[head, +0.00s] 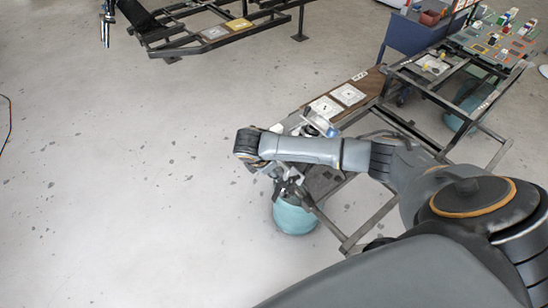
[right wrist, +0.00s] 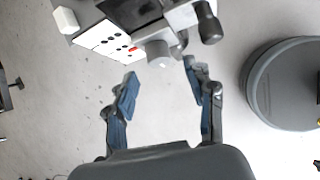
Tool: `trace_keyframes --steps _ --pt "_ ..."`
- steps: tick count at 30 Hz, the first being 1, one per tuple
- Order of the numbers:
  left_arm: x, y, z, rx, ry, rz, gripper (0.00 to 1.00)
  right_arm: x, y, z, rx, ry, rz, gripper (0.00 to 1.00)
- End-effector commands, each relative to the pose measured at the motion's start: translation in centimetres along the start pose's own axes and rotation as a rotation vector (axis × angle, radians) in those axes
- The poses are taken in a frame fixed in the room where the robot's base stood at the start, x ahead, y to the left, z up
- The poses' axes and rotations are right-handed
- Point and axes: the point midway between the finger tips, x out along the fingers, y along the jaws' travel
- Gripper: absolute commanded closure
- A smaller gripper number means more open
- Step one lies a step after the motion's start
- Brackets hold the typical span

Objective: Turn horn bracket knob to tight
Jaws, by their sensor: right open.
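In the right wrist view, a light grey round knob (right wrist: 162,54) sticks out from a grey metal bracket (right wrist: 183,18). A black knob (right wrist: 208,24) stands to its right. I cannot tell for sure which is the horn bracket knob. A white plate (right wrist: 104,42) with black dots and a red mark lies to the left. My right gripper (right wrist: 162,86) is open and empty, its blue-padded fingers just short of the light grey knob and apart from it. In the head view my right arm partly hides the bracket area. My left gripper is not in view.
In the head view, a dark bench frame (head: 378,85) carries white square plates (head: 348,94). A teal bucket (head: 296,218) stands below my right arm. A blue cabinet (head: 408,38) and another dark rack (head: 190,48) stand farther back.

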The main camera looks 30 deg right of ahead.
Motion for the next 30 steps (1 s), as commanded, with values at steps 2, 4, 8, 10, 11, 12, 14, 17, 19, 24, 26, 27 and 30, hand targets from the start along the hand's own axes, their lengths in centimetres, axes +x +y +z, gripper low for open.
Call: trace_keyframes --steps 2,4,8,10,11,12,14,17,19,24,26,27,30 --pt "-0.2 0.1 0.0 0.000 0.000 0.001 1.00 1.4 0.0 0.1 0.001 -0.001 -0.002 0.46" --pt "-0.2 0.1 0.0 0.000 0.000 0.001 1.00 2.4 0.0 0.0 0.001 0.000 -0.001 0.46" --pt "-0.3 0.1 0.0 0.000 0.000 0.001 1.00 3.6 0.0 -0.1 0.000 0.001 0.000 0.46" --pt "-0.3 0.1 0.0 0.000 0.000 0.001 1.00 4.0 0.0 -0.1 0.000 0.001 0.001 0.46" --pt "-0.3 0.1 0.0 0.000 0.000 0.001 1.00 4.1 0.0 -0.1 0.000 0.001 0.001 0.46" --pt "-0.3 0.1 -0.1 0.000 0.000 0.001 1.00 4.2 0.0 -0.1 0.000 0.001 0.002 0.46" --pt "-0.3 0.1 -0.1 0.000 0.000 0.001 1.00 4.2 0.0 -0.1 0.000 0.002 0.002 0.46" --pt "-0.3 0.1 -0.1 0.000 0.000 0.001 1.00 4.2 0.0 -0.1 0.000 0.002 0.002 0.46" --pt "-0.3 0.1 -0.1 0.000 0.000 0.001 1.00 4.2 0.0 -0.1 0.000 0.001 0.002 0.46" --pt "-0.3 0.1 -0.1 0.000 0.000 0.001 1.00 4.2 0.0 -0.1 0.000 0.001 0.002 0.78" --pt "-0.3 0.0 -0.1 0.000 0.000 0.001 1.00 4.2 0.0 -0.1 0.001 0.001 0.001 0.91" --pt "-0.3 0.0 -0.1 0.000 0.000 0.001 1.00 4.2 0.0 -0.1 0.001 0.001 0.001 0.99" --pt "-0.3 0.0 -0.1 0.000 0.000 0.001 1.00 4.2 0.0 0.0 0.001 0.001 0.002 1.00"
